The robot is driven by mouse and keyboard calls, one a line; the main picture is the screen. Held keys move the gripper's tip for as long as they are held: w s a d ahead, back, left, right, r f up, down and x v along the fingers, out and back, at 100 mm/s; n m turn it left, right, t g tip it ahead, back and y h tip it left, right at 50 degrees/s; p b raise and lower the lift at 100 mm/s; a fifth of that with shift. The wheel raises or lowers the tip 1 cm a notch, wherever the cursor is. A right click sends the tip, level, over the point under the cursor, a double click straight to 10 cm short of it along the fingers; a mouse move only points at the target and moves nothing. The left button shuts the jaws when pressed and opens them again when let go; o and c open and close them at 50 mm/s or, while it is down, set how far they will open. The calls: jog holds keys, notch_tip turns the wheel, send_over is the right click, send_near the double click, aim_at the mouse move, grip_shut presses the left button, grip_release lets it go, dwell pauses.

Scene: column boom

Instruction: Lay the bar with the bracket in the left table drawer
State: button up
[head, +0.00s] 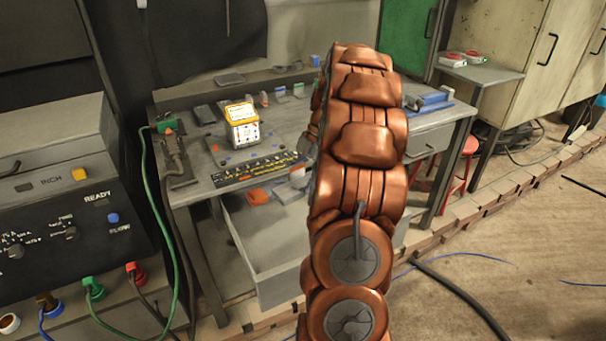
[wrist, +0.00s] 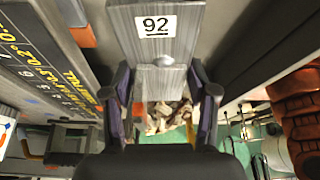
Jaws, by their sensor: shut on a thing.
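In the wrist view my gripper (wrist: 163,100) has its two dark fingers on either side of a grey brushed-metal piece with a "92" label, which I take to be the bar (wrist: 158,78). Its wider labelled part (wrist: 150,45) extends up the picture; I cannot tell whether this is the bracket. The left table drawer (head: 275,262) is pulled open under the workbench in the head view.
The workbench top (head: 205,183) carries a yellow-and-white box (head: 242,125) and a black strip with yellow markings (head: 258,168). An orange thing (head: 257,196) shows near the drawer's back. A closed drawer (head: 430,140) is at the right. A red stool (head: 468,150) stands beyond.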

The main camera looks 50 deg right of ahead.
jog(key=shift+f+p, duration=0.3)
jog(key=shift+f, duration=3.65)
jog(key=shift+f+b, duration=1.65)
jog(key=o, duration=1.6)
jog(key=shift+f, duration=0.1)
jog(key=shift+o, duration=0.2)
jog(key=v, duration=1.2)
